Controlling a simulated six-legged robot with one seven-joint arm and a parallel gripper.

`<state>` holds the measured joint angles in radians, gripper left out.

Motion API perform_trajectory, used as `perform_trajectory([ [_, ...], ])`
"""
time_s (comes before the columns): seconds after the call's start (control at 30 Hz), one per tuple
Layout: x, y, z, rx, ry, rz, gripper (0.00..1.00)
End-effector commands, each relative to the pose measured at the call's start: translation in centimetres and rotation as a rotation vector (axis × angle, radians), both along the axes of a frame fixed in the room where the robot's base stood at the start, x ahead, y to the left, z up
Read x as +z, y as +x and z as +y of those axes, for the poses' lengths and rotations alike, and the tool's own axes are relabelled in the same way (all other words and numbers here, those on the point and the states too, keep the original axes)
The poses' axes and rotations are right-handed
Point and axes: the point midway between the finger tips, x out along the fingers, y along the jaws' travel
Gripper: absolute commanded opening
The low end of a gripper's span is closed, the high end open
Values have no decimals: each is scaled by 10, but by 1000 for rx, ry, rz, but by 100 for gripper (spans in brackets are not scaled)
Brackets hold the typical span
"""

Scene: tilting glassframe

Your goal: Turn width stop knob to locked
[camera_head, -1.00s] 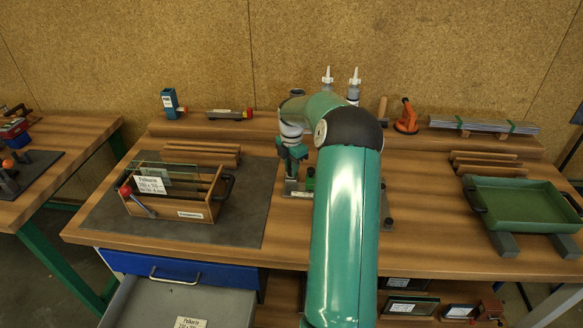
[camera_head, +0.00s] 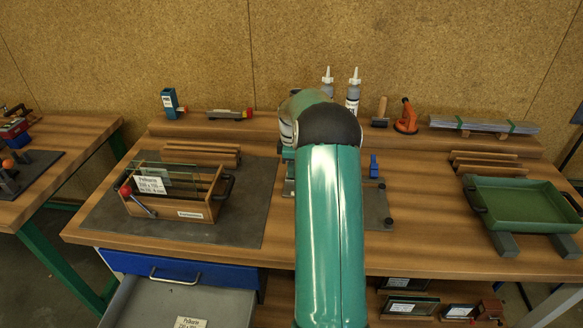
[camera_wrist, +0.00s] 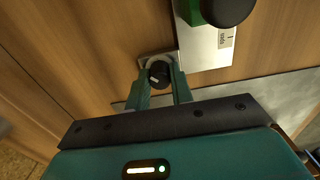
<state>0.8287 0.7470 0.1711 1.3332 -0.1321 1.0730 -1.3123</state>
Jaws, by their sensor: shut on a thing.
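In the wrist view, a round black knob (camera_wrist: 158,73) with a pale mark on its top sits on a small metal plate on the wooden bench. My gripper (camera_wrist: 162,80) is shut on this knob, with one green finger on each side of it. The knob's base is partly hidden by the fingers. I cannot read any lock marking beside it. In the body camera view my gripper and the knob are hidden behind my green arm.
Close by in the wrist view stand a larger black-and-green part (camera_wrist: 226,10) and a labelled metal plate (camera_wrist: 207,48). In the body camera view, a wooden glass holder (camera_head: 172,205) is left of my arm, a blue clamp (camera_head: 374,167) right, and a green tray (camera_head: 525,203) far right.

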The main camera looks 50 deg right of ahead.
Motion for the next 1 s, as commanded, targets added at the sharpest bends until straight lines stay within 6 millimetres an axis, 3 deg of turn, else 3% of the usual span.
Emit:
perform_trajectory([
  [0.6, 2, 1, 0, -564, -1, -3, 0],
  [1.0, 2, 1, 0, -768, -2, -3, 0],
])
